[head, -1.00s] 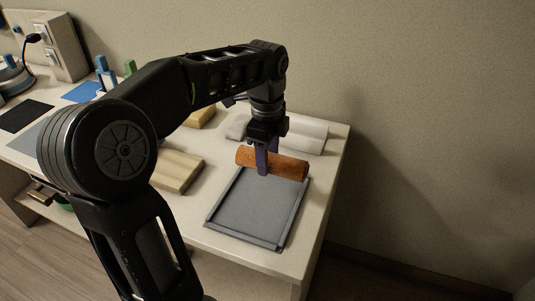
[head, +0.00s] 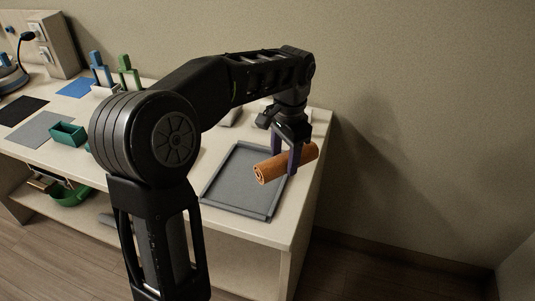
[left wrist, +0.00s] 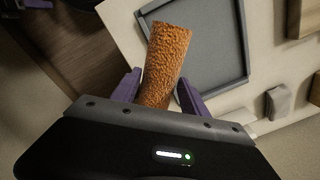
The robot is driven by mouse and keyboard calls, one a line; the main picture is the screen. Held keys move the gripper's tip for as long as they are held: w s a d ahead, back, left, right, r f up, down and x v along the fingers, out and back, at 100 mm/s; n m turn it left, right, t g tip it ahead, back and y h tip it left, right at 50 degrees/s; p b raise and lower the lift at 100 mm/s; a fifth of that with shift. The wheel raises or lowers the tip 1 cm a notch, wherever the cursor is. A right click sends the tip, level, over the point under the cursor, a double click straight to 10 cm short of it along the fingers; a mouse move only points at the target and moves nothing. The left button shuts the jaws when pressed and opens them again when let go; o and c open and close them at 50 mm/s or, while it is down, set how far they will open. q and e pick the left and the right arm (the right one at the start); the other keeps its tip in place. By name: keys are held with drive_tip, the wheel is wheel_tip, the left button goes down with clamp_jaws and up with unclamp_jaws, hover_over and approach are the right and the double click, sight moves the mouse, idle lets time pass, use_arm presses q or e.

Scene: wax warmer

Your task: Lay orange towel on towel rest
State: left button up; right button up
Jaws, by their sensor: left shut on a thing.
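A rolled orange towel (head: 285,164) is held by my left gripper (head: 285,158) near the right edge of the table. In the left wrist view the towel (left wrist: 166,62) sits between the two purple fingers of the gripper (left wrist: 155,90). A grey tray with a raised rim, which looks like the towel rest (head: 232,185), lies flat on the table to the left of the towel. The tray also shows behind the towel in the left wrist view (left wrist: 212,45). In the head view the towel overlaps the tray's right side. My right gripper is not in view.
A green open box (head: 68,133) stands on a grey mat (head: 38,130) at the left. A black mat (head: 22,110) and a blue mat (head: 77,87) lie farther back. A wall closes off the back. My arm hides the middle of the table.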

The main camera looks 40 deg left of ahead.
use_arm(q)
drive_tip(key=w+d+f+n, duration=0.4)
drive_tip(key=d+f, duration=0.6)
drive_tip(key=d, duration=0.3)
drive_tip(key=shift+d+f, duration=0.25)
drive_tip(key=shift+d, duration=0.1)
